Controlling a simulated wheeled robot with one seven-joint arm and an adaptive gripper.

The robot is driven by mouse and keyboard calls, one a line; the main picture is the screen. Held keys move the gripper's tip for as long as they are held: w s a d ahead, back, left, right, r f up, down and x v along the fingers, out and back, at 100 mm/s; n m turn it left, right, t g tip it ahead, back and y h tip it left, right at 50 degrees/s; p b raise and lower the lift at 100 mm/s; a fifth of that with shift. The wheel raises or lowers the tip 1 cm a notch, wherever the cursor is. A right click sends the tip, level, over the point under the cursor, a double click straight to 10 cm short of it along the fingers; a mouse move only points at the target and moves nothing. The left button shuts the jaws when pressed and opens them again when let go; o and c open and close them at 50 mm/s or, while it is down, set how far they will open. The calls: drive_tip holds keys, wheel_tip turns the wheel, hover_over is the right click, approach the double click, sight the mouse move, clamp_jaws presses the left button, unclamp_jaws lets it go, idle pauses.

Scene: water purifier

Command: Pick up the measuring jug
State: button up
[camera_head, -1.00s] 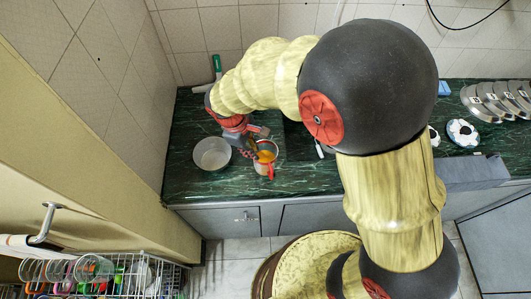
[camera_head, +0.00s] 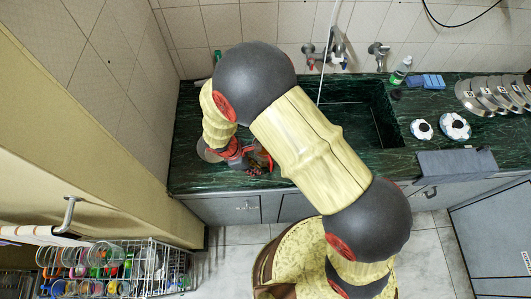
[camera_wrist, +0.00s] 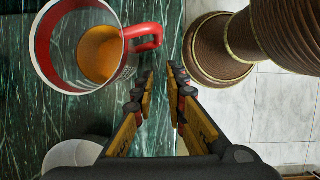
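The measuring jug (camera_wrist: 62,52) is clear with a red rim and a red handle, and shows at the upper left of the wrist view. Its inside looks orange at the bottom. Its red handle (camera_wrist: 145,37) points right, just beyond my fingertips. My gripper (camera_wrist: 162,75) is open and empty, with a gap between its two fingers. I cannot tell whether a finger touches the handle. In the head view my gripper (camera_head: 253,162) is low over the counter, and my arm hides most of the jug.
The sink (camera_head: 355,125) lies to the right.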

sight(271, 168)
drive_tip(key=d, duration=0.5)
drive_tip(key=shift+d, duration=0.1)
drive_tip(key=shift+x, duration=1.2)
drive_tip(key=shift+w+f, duration=0.1)
drive_tip(key=shift+f, duration=0.2)
clamp_jaws()
drive_tip(key=shift+r, duration=0.15)
drive_tip(key=shift+r, duration=1)
drive_tip(key=s+a+r+p, duration=0.1)
drive_tip(key=s+r, duration=0.9)
drive_tip(key=s, duration=0.3)
drive_tip(key=shift+s+a+r, duration=0.25)
drive_tip(key=shift+s+r, duration=0.1)
